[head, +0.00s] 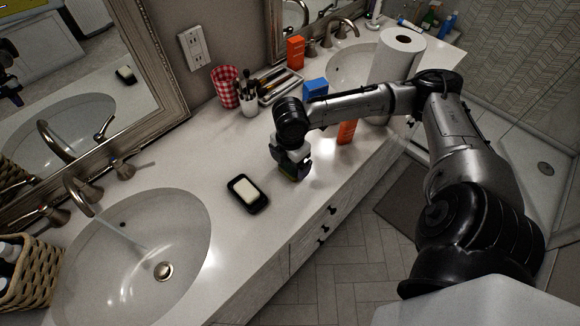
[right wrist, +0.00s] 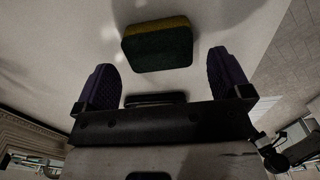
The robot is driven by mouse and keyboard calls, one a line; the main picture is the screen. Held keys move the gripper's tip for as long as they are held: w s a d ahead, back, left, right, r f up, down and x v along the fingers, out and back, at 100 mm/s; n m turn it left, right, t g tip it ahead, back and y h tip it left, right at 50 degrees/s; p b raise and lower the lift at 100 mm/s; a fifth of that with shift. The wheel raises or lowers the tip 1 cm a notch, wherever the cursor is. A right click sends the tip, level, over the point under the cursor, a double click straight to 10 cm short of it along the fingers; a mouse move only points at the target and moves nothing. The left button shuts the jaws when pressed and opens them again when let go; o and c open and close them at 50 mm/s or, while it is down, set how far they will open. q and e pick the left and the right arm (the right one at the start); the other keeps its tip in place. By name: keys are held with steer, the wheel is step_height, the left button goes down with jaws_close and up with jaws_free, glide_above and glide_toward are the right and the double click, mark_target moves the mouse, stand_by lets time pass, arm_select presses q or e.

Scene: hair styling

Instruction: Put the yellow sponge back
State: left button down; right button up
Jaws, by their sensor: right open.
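In the right wrist view the yellow sponge (right wrist: 160,50) has a dark green scrub side facing the camera and a thin yellow edge behind it. It lies on the pale counter, just beyond the purple fingertips of my right gripper (right wrist: 162,62). The fingers are spread wide on either side of its line, with a visible gap to each. In the head view my right gripper (head: 294,174) points down close to the counter, right of a black soap dish (head: 262,204) with a white bar. There the gripper mostly hides the sponge. My left gripper is not in view.
A sink basin (head: 190,235) is at front left and another sink is at the back. A red checked cup (head: 225,84), a brush holder (head: 249,103), an orange box (head: 295,53) and a blue box (head: 315,88) stand behind the gripper. A paper roll (head: 397,58) stands at back right.

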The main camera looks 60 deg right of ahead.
mark_target(290, 167)
step_height(290, 167, up, 9)
steer(key=shift+b, duration=0.4)
